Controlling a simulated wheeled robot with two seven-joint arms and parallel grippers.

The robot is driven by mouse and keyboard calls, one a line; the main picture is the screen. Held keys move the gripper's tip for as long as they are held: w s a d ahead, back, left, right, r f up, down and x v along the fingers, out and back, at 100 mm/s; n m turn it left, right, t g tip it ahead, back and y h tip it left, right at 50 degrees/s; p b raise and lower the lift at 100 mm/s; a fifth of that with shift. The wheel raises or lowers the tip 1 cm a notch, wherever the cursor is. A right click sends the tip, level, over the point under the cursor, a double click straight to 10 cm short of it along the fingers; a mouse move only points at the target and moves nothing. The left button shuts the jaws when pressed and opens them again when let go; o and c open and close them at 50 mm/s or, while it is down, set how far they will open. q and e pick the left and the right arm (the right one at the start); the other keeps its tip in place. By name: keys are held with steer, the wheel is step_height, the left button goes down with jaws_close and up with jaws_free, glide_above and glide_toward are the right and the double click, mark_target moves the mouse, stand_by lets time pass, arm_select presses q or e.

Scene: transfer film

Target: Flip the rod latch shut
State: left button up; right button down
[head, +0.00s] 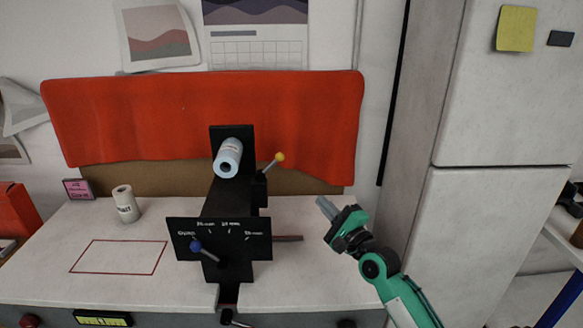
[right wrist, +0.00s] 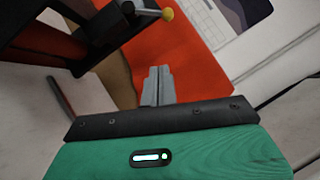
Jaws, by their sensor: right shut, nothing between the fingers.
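A black machine (head: 222,205) stands on the white bench. A rod with a yellow ball end (head: 280,157) sticks up and to the right from its right side. The yellow ball also shows at the top of the right wrist view (right wrist: 167,14). A lever with a blue knob (head: 195,246) sits on the labelled front panel, its knob near the word "Open". A reddish-brown rod (head: 288,238) juts right from behind the panel. My right gripper (head: 323,205) is shut and empty, right of the machine and apart from both rods. My left gripper is out of view.
A blue-white roll (head: 228,158) sits on the machine's top. A small white roll (head: 125,204) stands left, behind a red outlined rectangle (head: 118,257). An orange-red panel (head: 310,120) stands behind the bench. A tall pale cabinet (head: 500,220) is at right.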

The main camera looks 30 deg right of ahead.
mark_target(272, 166)
steer(key=shift+d+r+m, duration=0.45)
steer(key=shift+r+m, duration=0.05)
steer(key=shift+r, duration=0.05)
steer(key=shift+w+r, duration=0.1)
steer(key=a+r+p+x, duration=0.1)
steer(key=p+x, duration=0.5)
steer(key=x, duration=0.6)
steer(key=shift+a+r, duration=0.25)
steer(key=shift+a, duration=0.5)
steer(key=shift+w, duration=0.15)
